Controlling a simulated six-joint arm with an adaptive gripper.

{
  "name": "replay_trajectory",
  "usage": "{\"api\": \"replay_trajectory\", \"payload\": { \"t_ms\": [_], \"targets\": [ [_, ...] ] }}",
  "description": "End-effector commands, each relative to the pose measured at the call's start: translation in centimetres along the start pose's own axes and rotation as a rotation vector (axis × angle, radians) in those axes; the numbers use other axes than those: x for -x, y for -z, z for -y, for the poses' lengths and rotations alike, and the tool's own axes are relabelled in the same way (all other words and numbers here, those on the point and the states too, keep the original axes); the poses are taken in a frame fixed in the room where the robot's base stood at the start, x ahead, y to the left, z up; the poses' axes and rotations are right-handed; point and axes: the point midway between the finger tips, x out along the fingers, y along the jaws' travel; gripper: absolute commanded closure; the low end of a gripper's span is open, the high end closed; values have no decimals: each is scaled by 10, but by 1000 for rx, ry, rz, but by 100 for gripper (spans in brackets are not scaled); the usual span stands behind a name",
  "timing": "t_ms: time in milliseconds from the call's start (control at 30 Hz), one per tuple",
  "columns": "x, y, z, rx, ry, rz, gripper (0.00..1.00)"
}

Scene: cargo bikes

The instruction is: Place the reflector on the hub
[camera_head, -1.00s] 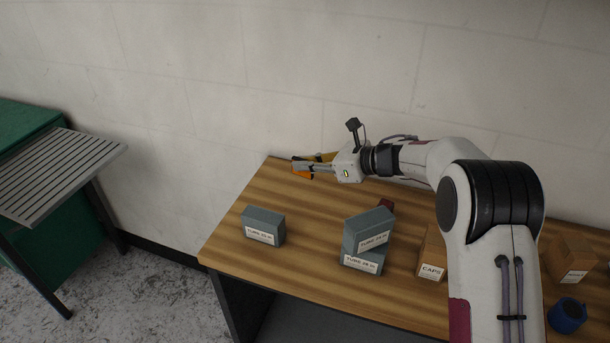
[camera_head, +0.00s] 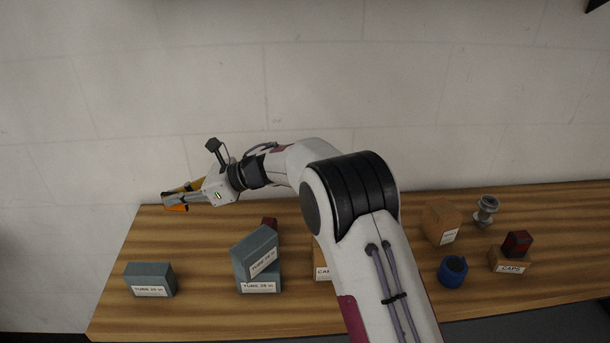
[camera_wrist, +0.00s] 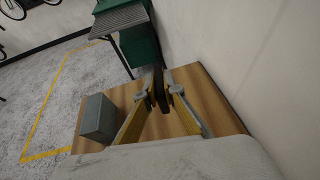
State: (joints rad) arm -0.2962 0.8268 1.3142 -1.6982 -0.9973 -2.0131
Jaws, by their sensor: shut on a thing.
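My gripper (camera_head: 168,202) is above the back left corner of the table, its fingers pointing left. In the wrist view, its yellow fingers (camera_wrist: 165,92) are closed on a dark, thin thing (camera_wrist: 158,86) seen edge-on, which I take to be the reflector. A grey flanged spool, which looks like the hub (camera_head: 486,210), stands upright at the back right of the table, far from my gripper.
Grey tube boxes (camera_head: 150,280) (camera_head: 256,252) stand at the left and middle. A brown box (camera_head: 443,222), blue ring (camera_head: 453,271) and caps box (camera_head: 509,262) topped by a red-and-black block (camera_head: 517,243) are to the right. The wall is close behind the table.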

Motion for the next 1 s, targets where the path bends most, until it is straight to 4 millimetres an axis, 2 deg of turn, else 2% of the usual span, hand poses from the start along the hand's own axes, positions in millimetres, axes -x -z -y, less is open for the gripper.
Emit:
{"api": "replay_trajectory", "payload": {
  "t_ms": [267, 467, 667, 1000],
  "targets": [
    [6, 0, 7, -11, 27, 1, 100],
    [30, 2, 31, -53, 129, 1, 100],
    [80, 8, 65, -118, 285, 1, 100],
    [187, 28, 106, -230, 554, -1, 100]
  ]
}}
